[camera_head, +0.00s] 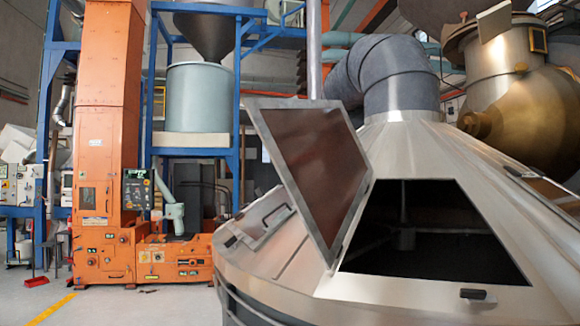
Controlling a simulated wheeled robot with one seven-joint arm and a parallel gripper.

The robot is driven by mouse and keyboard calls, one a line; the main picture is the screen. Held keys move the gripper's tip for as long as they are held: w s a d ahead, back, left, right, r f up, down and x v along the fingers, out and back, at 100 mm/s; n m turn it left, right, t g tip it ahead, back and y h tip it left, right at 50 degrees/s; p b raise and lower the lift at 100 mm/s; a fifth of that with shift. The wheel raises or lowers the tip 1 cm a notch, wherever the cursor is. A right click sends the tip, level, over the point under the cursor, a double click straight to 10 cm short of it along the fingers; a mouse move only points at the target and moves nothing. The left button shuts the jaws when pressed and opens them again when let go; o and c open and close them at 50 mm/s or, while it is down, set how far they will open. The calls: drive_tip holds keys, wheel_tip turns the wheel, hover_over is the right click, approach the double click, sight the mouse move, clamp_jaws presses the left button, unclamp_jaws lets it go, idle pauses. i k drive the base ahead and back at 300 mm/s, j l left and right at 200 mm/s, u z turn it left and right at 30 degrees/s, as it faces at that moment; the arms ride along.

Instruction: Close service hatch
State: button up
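The service hatch is a flat panel (312,165) with a pale metal frame and a reddish-brown inner face. It stands open, tilted up at the left side of a dark opening (430,245) in the sloped top of a large silver metal vessel (410,145). The lower right edge of the panel meets the left edge of the opening. A small dark latch (473,294) sits on the vessel's front rim below the opening. The inside of the vessel is mostly in shadow. My gripper is not in view.
A closed panel with a handle (271,222) lies left of the open hatch. A grey duct (398,75) rises from the vessel's top. A brassy vessel (530,100) is behind at right. An orange machine (105,150) stands at left, with clear floor (150,307) before it.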

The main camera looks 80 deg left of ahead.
sight(320, 146)
drive_tip(key=k+j+u, duration=0.1)
drive_tip(key=k+j, duration=0.15)
drive_tip(key=j, duration=0.25)
drive_tip(key=k+j+u, duration=0.1)
drive_tip(key=j, duration=0.4)
drive_tip(key=k+j+u, duration=0.1)
drive_tip(key=k+j, duration=0.2)
drive_tip(key=j, duration=0.25)
drive_tip(key=k+j+u, duration=0.15)
drive_tip(key=j, duration=0.4)
drive_tip(key=k+j+u, duration=0.1)
drive_tip(key=j, duration=0.45)
drive_tip(key=k+j+u, duration=0.1)
drive_tip(key=j, duration=0.5)
drive_tip(key=k+j+u, duration=0.1)
drive_tip(key=j, duration=0.5)
drive_tip(key=k+j+u, duration=0.1)
drive_tip(key=j, duration=0.5)
drive_tip(key=k, duration=0.05)
